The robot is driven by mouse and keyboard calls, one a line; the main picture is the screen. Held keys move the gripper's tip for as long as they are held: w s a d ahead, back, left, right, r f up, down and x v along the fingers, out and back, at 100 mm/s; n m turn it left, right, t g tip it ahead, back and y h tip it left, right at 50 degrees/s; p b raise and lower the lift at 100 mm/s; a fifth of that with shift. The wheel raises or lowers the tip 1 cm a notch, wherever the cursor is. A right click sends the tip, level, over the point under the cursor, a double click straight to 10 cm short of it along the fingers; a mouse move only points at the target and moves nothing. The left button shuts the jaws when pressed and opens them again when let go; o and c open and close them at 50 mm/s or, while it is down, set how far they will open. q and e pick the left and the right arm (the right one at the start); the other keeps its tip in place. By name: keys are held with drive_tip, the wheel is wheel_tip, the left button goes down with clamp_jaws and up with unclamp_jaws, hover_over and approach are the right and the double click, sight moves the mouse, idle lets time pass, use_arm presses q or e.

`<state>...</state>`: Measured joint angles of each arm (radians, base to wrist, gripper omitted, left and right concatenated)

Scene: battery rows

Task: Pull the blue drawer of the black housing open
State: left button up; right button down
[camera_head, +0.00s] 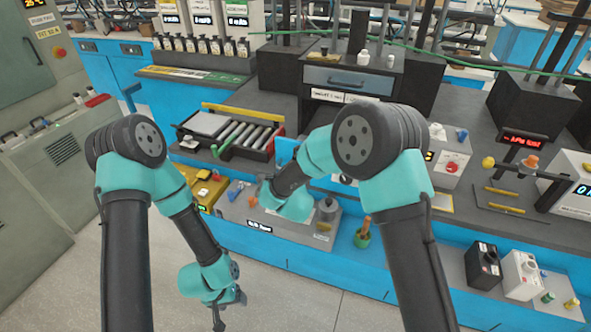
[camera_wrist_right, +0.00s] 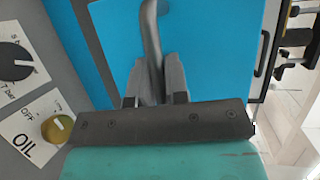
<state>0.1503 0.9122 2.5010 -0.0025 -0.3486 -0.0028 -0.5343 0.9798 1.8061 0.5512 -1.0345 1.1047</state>
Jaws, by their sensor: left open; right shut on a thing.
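A bright blue panel (camera_wrist_right: 215,50), which looks like the drawer front, fills the middle of the right wrist view. A grey bar handle (camera_wrist_right: 150,30) stands on it. My right gripper (camera_wrist_right: 154,82) is shut on this handle. In the head view a small part of the blue panel (camera_head: 285,150) shows left of my right arm, which hides the rest and the gripper's grip. A black housing (camera_head: 315,62) with a grey drawer front stands behind the arm. I cannot tell how far the blue drawer is out. My left gripper (camera_head: 218,316) is open and empty, hanging low before the bench.
A grey box with a knob (camera_wrist_right: 57,127) marked OIL is close by in the right wrist view. A tray of metal rollers (camera_head: 238,133) lies left of the blue panel. A yellow box (camera_head: 207,190) and a green cup (camera_head: 362,238) stand near the front edge.

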drive_tip(key=c, duration=1.1)
unclamp_jaws()
drive_tip(key=v, duration=1.7)
drive_tip(key=shift+s, duration=0.2)
drive_tip(key=shift+d, duration=0.1)
